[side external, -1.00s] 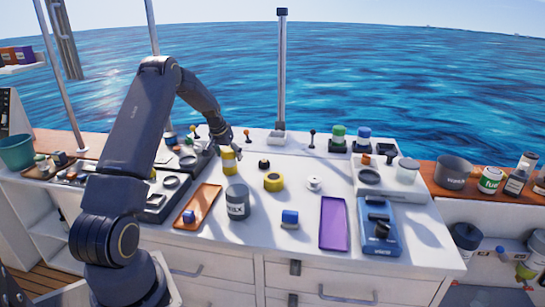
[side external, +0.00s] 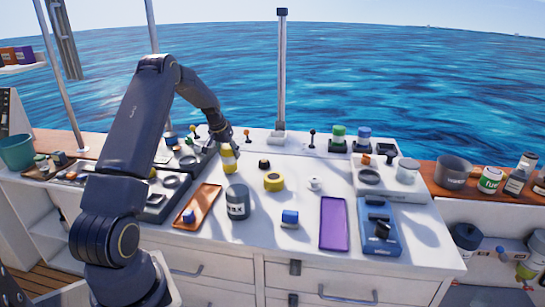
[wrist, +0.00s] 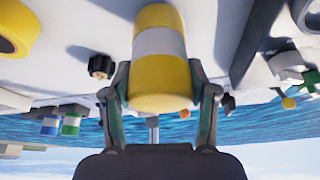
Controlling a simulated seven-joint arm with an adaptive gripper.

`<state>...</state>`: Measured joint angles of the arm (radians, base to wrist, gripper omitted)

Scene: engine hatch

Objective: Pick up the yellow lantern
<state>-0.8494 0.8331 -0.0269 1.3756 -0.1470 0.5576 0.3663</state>
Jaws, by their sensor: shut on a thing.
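The yellow lantern (side external: 229,163) is a small yellow cylinder with a pale band, on the left side of the white counter in the side view. In the wrist view the lantern (wrist: 160,60) fills the middle, with a white band between two yellow parts. My gripper (side external: 228,146) reaches it from above. In the wrist view my gripper's fingers (wrist: 160,98) lie on both sides of the lantern and are shut on it. I cannot tell whether its base touches the counter.
A yellow tape roll (side external: 273,181), a black knob (side external: 264,163) and a grey wax can (side external: 237,201) stand to its right and front. An orange tray (side external: 198,208) lies in front. A purple tray (side external: 333,223) and a blue device (side external: 378,227) lie further right. Raised dark panels are at left.

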